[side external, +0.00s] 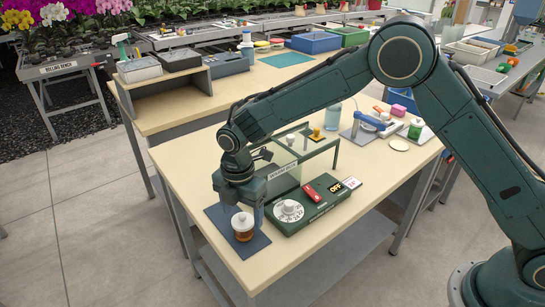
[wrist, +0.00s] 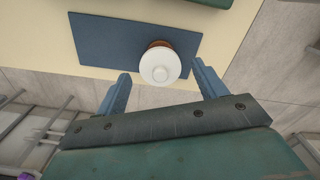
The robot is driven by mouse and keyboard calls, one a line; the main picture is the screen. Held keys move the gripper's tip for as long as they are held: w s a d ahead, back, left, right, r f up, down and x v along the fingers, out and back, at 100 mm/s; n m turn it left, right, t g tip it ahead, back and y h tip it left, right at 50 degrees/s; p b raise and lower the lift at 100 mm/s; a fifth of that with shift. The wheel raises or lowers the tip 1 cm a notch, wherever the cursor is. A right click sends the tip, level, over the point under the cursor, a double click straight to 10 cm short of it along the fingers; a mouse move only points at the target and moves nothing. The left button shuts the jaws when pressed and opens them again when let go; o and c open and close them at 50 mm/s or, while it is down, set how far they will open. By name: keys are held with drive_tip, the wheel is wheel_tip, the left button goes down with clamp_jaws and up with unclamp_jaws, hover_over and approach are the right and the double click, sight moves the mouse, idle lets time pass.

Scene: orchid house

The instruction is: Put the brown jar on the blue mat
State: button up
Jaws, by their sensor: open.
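The brown jar (side external: 243,227) with a white lid stands upright on the blue mat (side external: 217,216) at the table's near left corner. In the wrist view the jar (wrist: 160,65) shows mostly as its round white lid, and the mat (wrist: 95,38) lies under it with bare room on both sides. My gripper (side external: 245,215) is open and close to the jar. In the wrist view the two fingers (wrist: 162,82) are apart, one on each side of the lid and a little short of it, with clear gaps. Nothing is held.
A green control box (side external: 312,208) with a white dial, red switch and OFF label sits right beside the mat. A clear panel case (side external: 285,175) stands behind it. The table edge (side external: 262,287) is close to the mat. Bottles and small items (side external: 385,122) fill the far right.

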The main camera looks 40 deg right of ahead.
wheel_tip(320, 180, up, 7)
drive_tip(key=shift+r, duration=0.2)
drive_tip(key=shift+r, duration=0.1)
idle(0.6)
drive_tip(key=shift+d+r, duration=0.2)
drive_tip(key=s+d+r+m+t, duration=0.3)
drive_tip(key=s+d+r+m, duration=0.85)
drive_tip(key=d+r, duration=0.3)
drive_tip(key=s+d+m+t, duration=0.1)
drive_tip(key=s+d+m, duration=0.1)
drive_tip(key=s, duration=0.4)
drive_tip(key=s+d+m, duration=0.3)
drive_tip(key=s+m, duration=0.2)
drive_tip(key=s, duration=0.1)
drive_tip(key=s+d+r+m+t, duration=0.1)
drive_tip(key=s+d+m, duration=0.1)
drive_tip(key=s+m, duration=0.2)
drive_tip(key=s, duration=0.2)
drive_tip(key=shift+s+d+t, duration=0.3)
drive_tip(key=shift+s+d, duration=0.05)
drive_tip(key=shift+d, duration=0.05)
